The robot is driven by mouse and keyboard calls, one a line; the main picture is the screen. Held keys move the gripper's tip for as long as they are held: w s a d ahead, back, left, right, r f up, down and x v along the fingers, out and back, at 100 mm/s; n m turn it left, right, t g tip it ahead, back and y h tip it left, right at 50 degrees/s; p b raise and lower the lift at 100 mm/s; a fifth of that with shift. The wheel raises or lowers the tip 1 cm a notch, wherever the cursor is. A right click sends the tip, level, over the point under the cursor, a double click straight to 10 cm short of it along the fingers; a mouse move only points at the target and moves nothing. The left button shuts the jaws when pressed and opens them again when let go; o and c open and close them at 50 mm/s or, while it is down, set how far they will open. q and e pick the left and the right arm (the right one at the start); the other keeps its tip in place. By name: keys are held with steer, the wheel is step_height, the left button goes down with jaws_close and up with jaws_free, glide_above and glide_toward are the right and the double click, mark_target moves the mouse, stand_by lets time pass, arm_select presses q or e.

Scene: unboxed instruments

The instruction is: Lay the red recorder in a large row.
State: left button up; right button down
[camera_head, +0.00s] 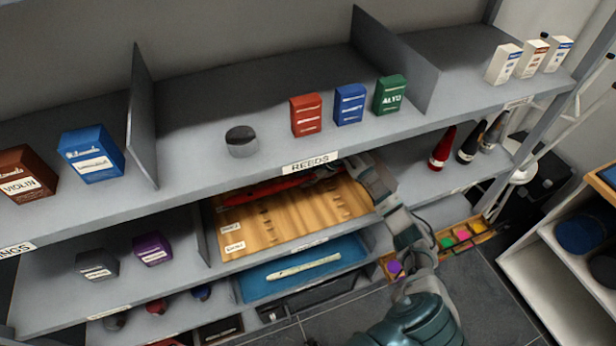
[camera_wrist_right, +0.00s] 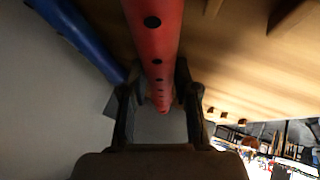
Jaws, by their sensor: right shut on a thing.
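The red recorder (camera_head: 270,188) is above the back part of the wooden rack board (camera_head: 290,222) on the middle shelf, running along its length. My right gripper (camera_head: 342,170) is shut on it near its right end. In the right wrist view the red recorder (camera_wrist_right: 155,45) runs between the two fingers (camera_wrist_right: 158,100), with its finger holes showing. I cannot tell whether it touches the board. The board has notched pegs and two small labels (camera_head: 232,228) at its left end, too small to read surely. My left gripper is not in view.
A blue instrument (camera_wrist_right: 78,38) lies beside the red one in the wrist view. A cream recorder (camera_head: 303,266) lies in a blue tray (camera_head: 258,290) below the board. The upper shelf (camera_head: 205,150) overhangs the board; a divider (camera_head: 200,236) stands at its left.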

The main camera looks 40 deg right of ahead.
steer(key=shift+a+r+p, duration=0.3)
steer(key=shift+a+r, duration=0.05)
steer(key=shift+d+f, duration=0.35)
steer(key=shift+d, duration=0.25)
steer(key=shift+a+f, duration=0.15)
steer(key=shift+a, duration=0.35)
steer(key=shift+s+d+f, duration=0.1)
steer(key=shift+s+f, duration=0.15)
steer(key=shift+f, duration=0.35)
steer(key=c, duration=0.8)
jaws_free()
steer(key=shift+s, duration=0.1)
steer(key=shift+w+d, duration=0.25)
